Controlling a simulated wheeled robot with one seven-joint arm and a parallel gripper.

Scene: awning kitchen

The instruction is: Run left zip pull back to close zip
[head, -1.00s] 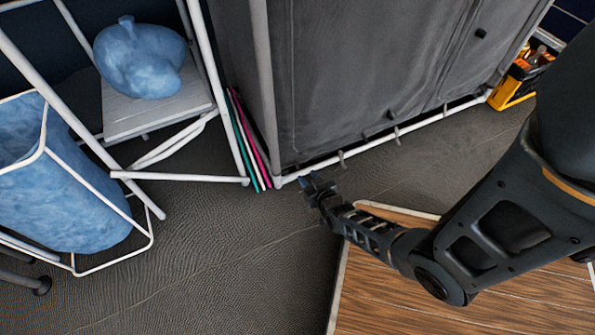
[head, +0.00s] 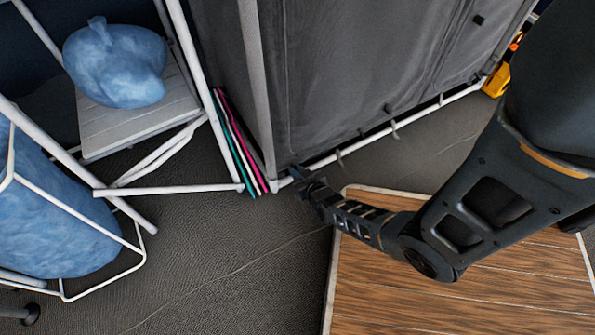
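A grey fabric cupboard (head: 345,75) on a white frame stands at the top centre in the head view. A thin vertical seam line runs down its left part, but I cannot make out a zip pull on it. A small dark tab (head: 478,20) shows on the fabric at the upper right. My gripper (head: 298,176) is low at the cupboard's bottom left corner, close to the white frame foot. Its fingers are dark and small here, and I cannot tell whether they are open, shut or touching the fabric.
A wooden-topped table (head: 450,285) lies below my arm. Folded flat items with pink and teal edges (head: 240,150) lean left of the cupboard. A white rack holds a blue bag (head: 115,65), with another blue bag (head: 55,215) lower left. A yellow box (head: 497,80) stands at right. Grey floor is clear at lower centre.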

